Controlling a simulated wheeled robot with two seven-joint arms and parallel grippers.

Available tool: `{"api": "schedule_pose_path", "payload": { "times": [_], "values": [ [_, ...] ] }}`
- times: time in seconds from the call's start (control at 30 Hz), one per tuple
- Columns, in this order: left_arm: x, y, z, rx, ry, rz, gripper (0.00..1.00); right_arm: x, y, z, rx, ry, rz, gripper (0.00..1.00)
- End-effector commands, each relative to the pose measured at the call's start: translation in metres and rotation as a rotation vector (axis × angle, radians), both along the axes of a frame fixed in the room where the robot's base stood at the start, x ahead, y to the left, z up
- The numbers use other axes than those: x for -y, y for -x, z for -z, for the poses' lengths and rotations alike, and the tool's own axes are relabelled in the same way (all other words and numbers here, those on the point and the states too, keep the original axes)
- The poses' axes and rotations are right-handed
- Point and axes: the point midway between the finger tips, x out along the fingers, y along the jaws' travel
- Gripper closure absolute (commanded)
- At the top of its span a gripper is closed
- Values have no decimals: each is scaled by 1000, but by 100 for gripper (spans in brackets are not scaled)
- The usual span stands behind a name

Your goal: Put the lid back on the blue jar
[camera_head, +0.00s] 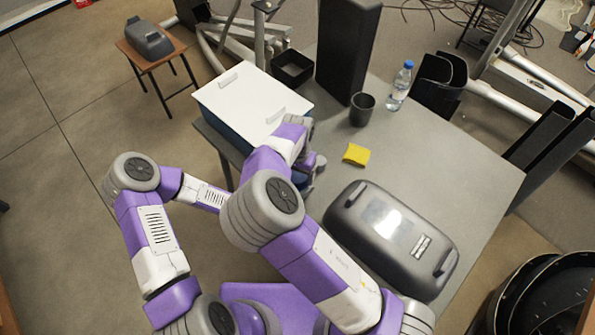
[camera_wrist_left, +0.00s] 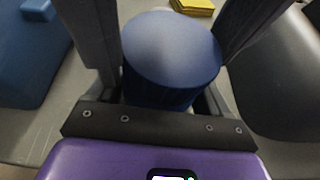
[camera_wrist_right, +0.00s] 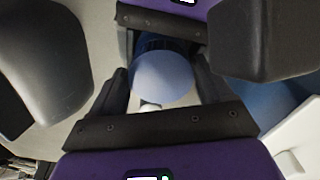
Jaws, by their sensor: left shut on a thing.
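The blue jar (camera_wrist_left: 165,93) is a dark blue cylinder with a plain round blue top face. My left gripper (camera_wrist_left: 165,50) is shut around its sides. In the right wrist view a round light blue disc (camera_wrist_right: 164,78) lies between the two fingers of my right gripper (camera_wrist_right: 164,82). These fingers are wide apart, and I see no clear grip on it. I cannot tell whether this disc is the lid or the jar's own top. In the head view my right gripper (camera_head: 313,165) is close beside the box; my arms hide the jar and left gripper.
A blue box with a white lid (camera_head: 235,95) stands at the table's left. A large grey case (camera_head: 385,225) lies at the front right. A yellow sponge (camera_head: 356,154), dark cup (camera_head: 362,108), bottle (camera_head: 399,85) and tall black box (camera_head: 345,50) stand farther back. The table's right side is clear.

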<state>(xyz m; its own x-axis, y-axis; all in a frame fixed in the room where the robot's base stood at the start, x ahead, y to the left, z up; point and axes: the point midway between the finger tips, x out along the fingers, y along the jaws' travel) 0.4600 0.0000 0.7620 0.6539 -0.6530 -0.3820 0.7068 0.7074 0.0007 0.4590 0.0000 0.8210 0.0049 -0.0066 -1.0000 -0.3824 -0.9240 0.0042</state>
Motion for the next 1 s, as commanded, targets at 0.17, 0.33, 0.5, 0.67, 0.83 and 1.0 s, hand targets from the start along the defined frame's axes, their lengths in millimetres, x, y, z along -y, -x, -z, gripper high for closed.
{"api": "schedule_pose_path", "payload": {
  "times": [0.17, 0.33, 0.5, 0.67, 0.83, 1.0],
  "values": [
    [0, 2, 2, -7, 0, 3, 100, 0, 0, 0, 0, 0, 0, 50],
    [0, 1, 2, -6, -1, 2, 100, 0, 0, 0, 0, 0, 5, 66],
    [0, 1, 2, -6, -1, 2, 100, 0, 0, 0, 1, -3, 136, 66],
    [0, 1, 2, -7, 0, 0, 100, 1, 0, 0, 1, 0, 157, 66],
    [0, 1, 2, -7, 0, 0, 100, 0, 0, 0, 1, 0, 155, 7],
    [0, 1, 2, -6, -1, 1, 100, 0, 0, 0, 1, -1, 154, 0]
  ]
}}
